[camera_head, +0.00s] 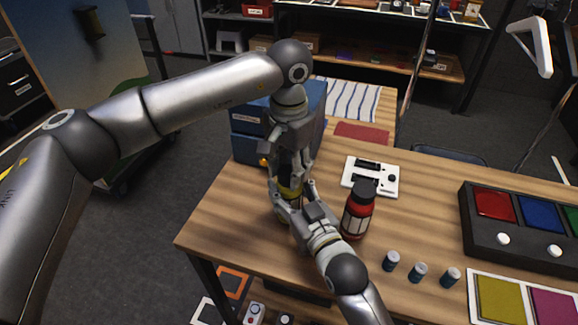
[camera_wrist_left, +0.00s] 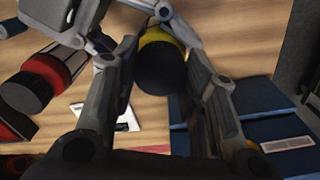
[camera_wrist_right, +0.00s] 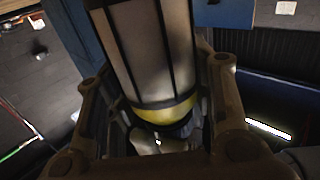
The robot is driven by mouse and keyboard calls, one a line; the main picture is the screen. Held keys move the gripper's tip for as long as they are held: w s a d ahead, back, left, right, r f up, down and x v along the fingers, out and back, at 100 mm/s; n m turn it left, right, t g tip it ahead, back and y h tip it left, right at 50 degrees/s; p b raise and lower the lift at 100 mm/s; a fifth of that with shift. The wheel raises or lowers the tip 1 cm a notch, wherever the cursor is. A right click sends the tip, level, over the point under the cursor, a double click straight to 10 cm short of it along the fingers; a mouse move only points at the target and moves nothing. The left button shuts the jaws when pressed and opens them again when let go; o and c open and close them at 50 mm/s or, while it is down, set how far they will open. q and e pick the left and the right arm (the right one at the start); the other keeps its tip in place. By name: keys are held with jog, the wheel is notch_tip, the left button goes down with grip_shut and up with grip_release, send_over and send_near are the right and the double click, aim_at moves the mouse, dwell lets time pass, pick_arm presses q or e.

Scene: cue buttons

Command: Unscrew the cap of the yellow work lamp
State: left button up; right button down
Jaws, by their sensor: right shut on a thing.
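The yellow work lamp (camera_head: 290,186) stands upright near the table's left side, mostly hidden by my grippers in the head view. In the left wrist view its round black cap (camera_wrist_left: 160,67) faces me, with a yellow ring behind it. My left gripper (camera_head: 287,170) points down from above; its fingers (camera_wrist_left: 162,75) are apart, one on each side of the cap, and I cannot tell if they touch it. My right gripper (camera_head: 288,212) comes in low from the front and is shut on the lamp body; the right wrist view shows the caged pale body (camera_wrist_right: 150,50) and yellow band between its fingers.
A red lamp (camera_head: 358,208) with a black cap stands close right of my right gripper. A white device (camera_head: 371,177), small cylinders (camera_head: 418,272) and a dark button box (camera_head: 518,243) lie farther right. A blue box (camera_head: 250,125) is just behind the lamp.

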pick_arm(q)
jog(key=shift+c, duration=1.2)
pick_arm(e)
jog(key=shift+f, duration=0.1)
pick_arm(q)
jog(key=n, duration=2)
jog(key=shift+n, duration=0.4)
jog(key=n, duration=1.3)
jog(key=shift+r, duration=0.1)
jog(key=n, duration=1.3)
jog(key=shift+n, duration=0.4)
jog(key=n, duration=0.6)
jog(key=shift+r, duration=0.25)
